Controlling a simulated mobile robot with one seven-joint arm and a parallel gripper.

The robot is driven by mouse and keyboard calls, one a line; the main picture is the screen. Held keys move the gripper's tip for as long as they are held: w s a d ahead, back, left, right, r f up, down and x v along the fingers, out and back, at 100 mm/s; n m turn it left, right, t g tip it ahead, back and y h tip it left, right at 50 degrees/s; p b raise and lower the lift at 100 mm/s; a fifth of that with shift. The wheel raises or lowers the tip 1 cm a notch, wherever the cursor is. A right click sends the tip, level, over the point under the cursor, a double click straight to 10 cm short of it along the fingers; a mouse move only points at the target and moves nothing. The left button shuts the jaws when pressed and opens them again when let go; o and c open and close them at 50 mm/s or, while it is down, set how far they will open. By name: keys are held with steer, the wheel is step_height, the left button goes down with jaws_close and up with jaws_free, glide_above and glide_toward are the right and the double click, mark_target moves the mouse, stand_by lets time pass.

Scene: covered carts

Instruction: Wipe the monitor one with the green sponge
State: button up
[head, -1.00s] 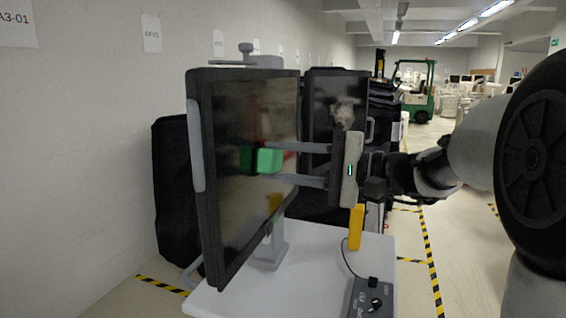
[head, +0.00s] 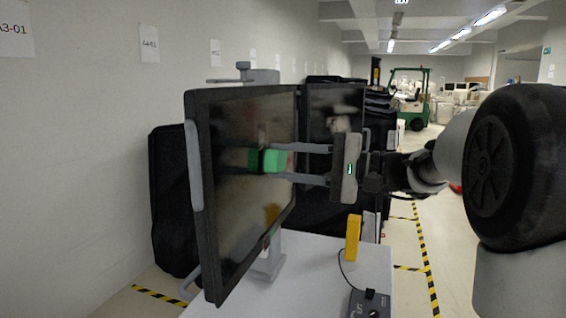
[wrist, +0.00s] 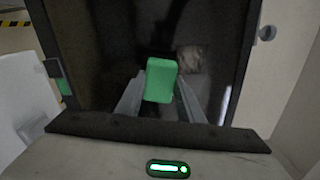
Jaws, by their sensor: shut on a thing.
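The monitor (head: 235,215) stands upright on the white cart at left centre, its dark glossy screen facing right with blurred smudges and reflections on it. The wrist view shows the dark screen (wrist: 110,40) filling most of the picture. My gripper (head: 283,161) reaches left toward the screen and is shut on the green sponge (head: 275,161). The wrist view shows the green sponge (wrist: 161,80) between the fingertips, in front of the screen. It is at or very close to the glass; I cannot tell whether it touches. A green reflection shows beside it.
A second monitor (head: 345,105) with a pale smudge stands behind. A yellow object (head: 353,238) and a dark control box (head: 369,303) with a cable are on the white cart top (head: 325,262). A black covered cart (head: 172,200) is by the wall. A green forklift (head: 410,100) is far back.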

mark_target(272, 139)
steer(key=shift+w+r, duration=0.3)
steer(key=shift+r, duration=0.5)
steer(key=shift+s+a+r+b, duration=0.1)
steer(key=shift+s+a+b, duration=0.25)
steer(key=shift+s+b, duration=0.3)
steer(key=shift+s+a+b, duration=0.2)
steer(key=shift+s+b, duration=0.2)
steer(key=shift+s, duration=0.25)
steer(key=shift+s+a+b, duration=0.25)
steer(key=shift+s+b, duration=0.05)
steer(key=shift+s, duration=0.3)
steer(key=shift+s+a+b, duration=0.2)
steer(key=shift+s+b, duration=0.05)
steer(key=shift+s, duration=0.3)
steer(key=shift+r+p, duration=0.7)
steer(key=shift+r, duration=0.45)
steer(key=shift+w+d+f+p, duration=0.1)
steer(key=shift+w+d+p, duration=0.35)
steer(key=shift+w, duration=0.7)
steer(key=shift+w+d+r+p, duration=0.1)
steer(key=shift+w+d+p, duration=0.35)
steer(key=shift+w, duration=0.75)
steer(key=shift+w+d+f+p, duration=0.1)
steer(key=shift+w+d+p, duration=0.1)
steer(key=shift+w+d, duration=0.7)
steer(key=shift+w+a, duration=0.2)
steer(key=shift+a, duration=0.1)
